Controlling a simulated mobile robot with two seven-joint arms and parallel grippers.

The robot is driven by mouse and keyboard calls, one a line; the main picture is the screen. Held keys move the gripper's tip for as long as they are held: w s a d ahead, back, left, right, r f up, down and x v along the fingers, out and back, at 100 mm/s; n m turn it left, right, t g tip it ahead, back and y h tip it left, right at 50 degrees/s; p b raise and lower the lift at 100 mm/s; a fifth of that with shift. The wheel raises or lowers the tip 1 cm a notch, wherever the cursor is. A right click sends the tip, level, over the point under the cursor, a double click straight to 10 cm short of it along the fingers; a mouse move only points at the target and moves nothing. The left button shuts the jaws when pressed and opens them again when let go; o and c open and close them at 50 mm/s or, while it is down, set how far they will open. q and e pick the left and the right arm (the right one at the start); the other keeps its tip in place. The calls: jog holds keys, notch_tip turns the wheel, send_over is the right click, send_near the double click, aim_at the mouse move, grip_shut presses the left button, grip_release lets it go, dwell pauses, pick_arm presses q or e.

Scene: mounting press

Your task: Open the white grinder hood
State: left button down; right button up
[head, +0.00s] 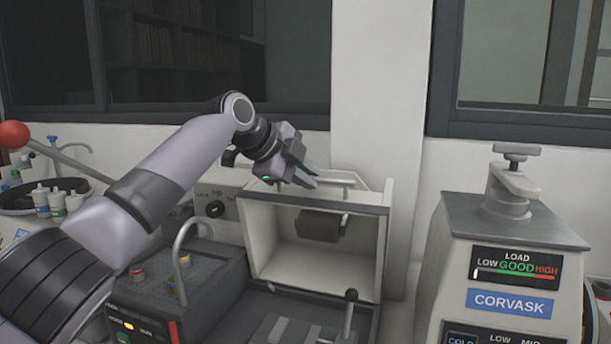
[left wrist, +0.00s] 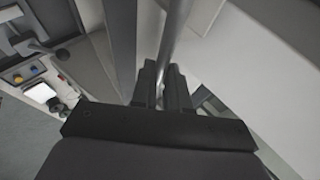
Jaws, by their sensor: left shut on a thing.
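The white grinder hood (head: 262,236) stands tipped up in the middle of the head view, its hollow inside facing me. A dark block (head: 320,226) shows inside it. A thin metal handle bar (head: 340,184) runs along the hood's upper edge. My left gripper (head: 312,180) is at this bar. In the left wrist view, the fingers of my left gripper (left wrist: 163,88) are closed around the metal bar (left wrist: 172,40). The exact contact is partly hidden by the fingers. My right gripper is in neither view.
A grey machine bed with a black-knobbed lever (head: 351,296) lies below the hood. A dark unit with a curved metal spout (head: 180,260) stands at left. The CORVASK machine (head: 506,302) stands close at right. Small bottles (head: 57,203) stand at far left.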

pick_arm(q)
jog(key=shift+r, duration=0.15)
jog(key=c, duration=1.1)
grip_release()
jog(key=shift+a, duration=0.1)
jog(key=shift+s, duration=0.1)
jog(key=shift+s+a+r+b, duration=0.15)
jog(key=shift+a+b, duration=0.1)
jog(key=shift+b, duration=0.1)
jog(key=shift+b+v, duration=0.9)
jog(key=shift+v, duration=2.3)
